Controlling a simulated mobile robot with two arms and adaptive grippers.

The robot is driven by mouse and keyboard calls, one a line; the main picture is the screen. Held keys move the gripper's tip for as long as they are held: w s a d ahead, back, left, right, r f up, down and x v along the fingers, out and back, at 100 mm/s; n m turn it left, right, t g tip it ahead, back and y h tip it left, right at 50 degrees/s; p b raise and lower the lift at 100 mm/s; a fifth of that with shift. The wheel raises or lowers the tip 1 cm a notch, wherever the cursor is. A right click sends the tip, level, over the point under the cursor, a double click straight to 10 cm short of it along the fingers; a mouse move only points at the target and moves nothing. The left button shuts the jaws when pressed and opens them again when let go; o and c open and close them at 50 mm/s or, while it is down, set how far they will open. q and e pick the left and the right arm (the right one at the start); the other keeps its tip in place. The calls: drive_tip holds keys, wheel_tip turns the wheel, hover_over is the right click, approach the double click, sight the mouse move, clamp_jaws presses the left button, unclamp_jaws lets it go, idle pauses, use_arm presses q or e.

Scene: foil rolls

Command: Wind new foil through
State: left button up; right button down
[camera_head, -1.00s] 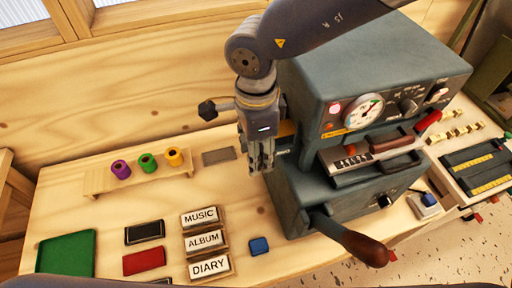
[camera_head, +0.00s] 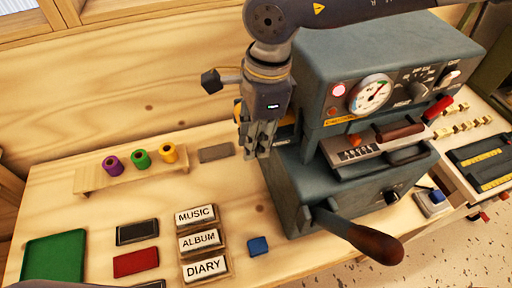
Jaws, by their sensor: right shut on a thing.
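My right gripper (camera_head: 256,153) points down at the left side of the grey-blue machine (camera_head: 294,190). Its fingers are close together on something small that I cannot make out. A patch of yellow-gold (camera_head: 287,117) shows behind the gripper, against the machine; most of it is hidden. A dark knob (camera_head: 211,81) on a thin rod sticks out left of the gripper; the rod's other end is hidden. Purple (camera_head: 113,165), green (camera_head: 141,158) and yellow (camera_head: 169,153) foil rolls stand on a low wooden rack (camera_head: 90,181), apart from the gripper. My left gripper is out of view.
The machine has a gauge (camera_head: 370,94), a lit red lamp (camera_head: 338,90) and a wooden-handled lever (camera_head: 370,243) reaching forward. Label blocks (camera_head: 199,241), a blue block (camera_head: 258,246), a green tray (camera_head: 54,256) and dark and red pieces lie in front.

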drive_tip(key=shift+s+f+y+b, duration=0.1)
drive_tip(key=shift+f+y+b, duration=0.35)
drive_tip(key=shift+b, duration=0.35)
drive_tip(key=shift+d+r+g+y+b, duration=0.15)
drive_tip(key=shift+g+y+b, duration=0.35)
drive_tip(key=shift+b, duration=0.3)
drive_tip(key=shift+d+r+y+b, duration=0.1)
drive_tip(key=shift+r+y+b, duration=0.1)
drive_tip(key=shift+y+b, duration=0.15)
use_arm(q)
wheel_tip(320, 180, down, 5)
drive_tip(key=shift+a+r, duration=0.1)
use_arm(e)
drive_tip(key=shift+r, duration=0.1)
drive_tip(key=c, duration=1.4)
unclamp_jaws()
drive_tip(key=shift+c, duration=0.2)
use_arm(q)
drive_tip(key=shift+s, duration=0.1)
use_arm(e)
drive_tip(key=shift+r, duration=0.1)
drive_tip(key=v, duration=1.2)
